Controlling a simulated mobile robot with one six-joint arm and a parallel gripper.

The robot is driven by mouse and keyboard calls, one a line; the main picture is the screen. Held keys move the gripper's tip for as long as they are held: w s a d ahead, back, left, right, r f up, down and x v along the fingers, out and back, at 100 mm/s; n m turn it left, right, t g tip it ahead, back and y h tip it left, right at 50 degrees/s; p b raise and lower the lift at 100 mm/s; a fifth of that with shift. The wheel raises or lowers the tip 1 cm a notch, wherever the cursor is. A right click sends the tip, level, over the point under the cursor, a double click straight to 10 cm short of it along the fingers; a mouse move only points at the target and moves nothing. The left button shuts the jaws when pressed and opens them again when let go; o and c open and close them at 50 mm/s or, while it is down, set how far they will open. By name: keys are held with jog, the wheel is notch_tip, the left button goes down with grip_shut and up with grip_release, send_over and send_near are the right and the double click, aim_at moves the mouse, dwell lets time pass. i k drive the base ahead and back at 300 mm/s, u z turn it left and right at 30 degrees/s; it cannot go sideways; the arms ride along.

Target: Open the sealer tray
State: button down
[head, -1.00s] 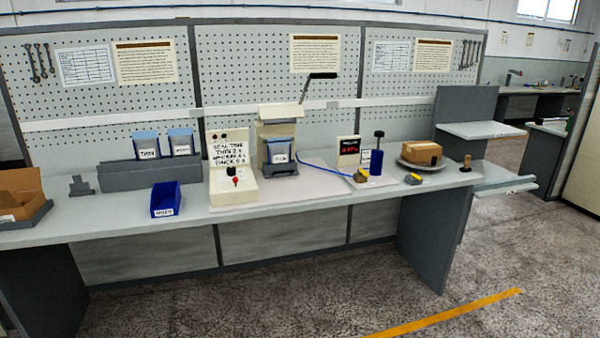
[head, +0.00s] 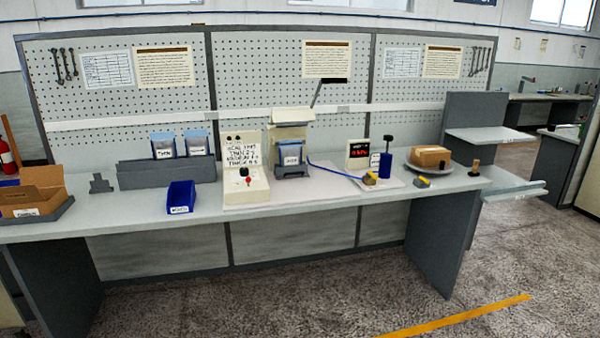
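The sealer (head: 292,116) is a cream machine with a dark lever raised up and to the right, standing near the middle of the bench. A grey holder at its front holds a blue-topped pouch with a label (head: 290,155); I cannot tell which part is the sealer tray. A cream control box (head: 246,184) with a handwritten timing note, a black knob and a red button stands just left of the sealer. My gripper is not in view.
A blue bin (head: 181,197), a grey rack with two pouches (head: 166,174) and a cardboard box (head: 33,192) stand to the left. A red display unit (head: 359,153), a blue cylinder (head: 386,165) and a parcel on a round plate (head: 431,157) stand to the right. Floor in front is open.

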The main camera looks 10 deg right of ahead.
aim_at(280, 172)
jog(key=u, duration=0.1)
jog(key=i, duration=0.95)
jog(key=z, duration=0.3)
jog(key=k, duration=0.55)
jog(key=u, duration=1.35)
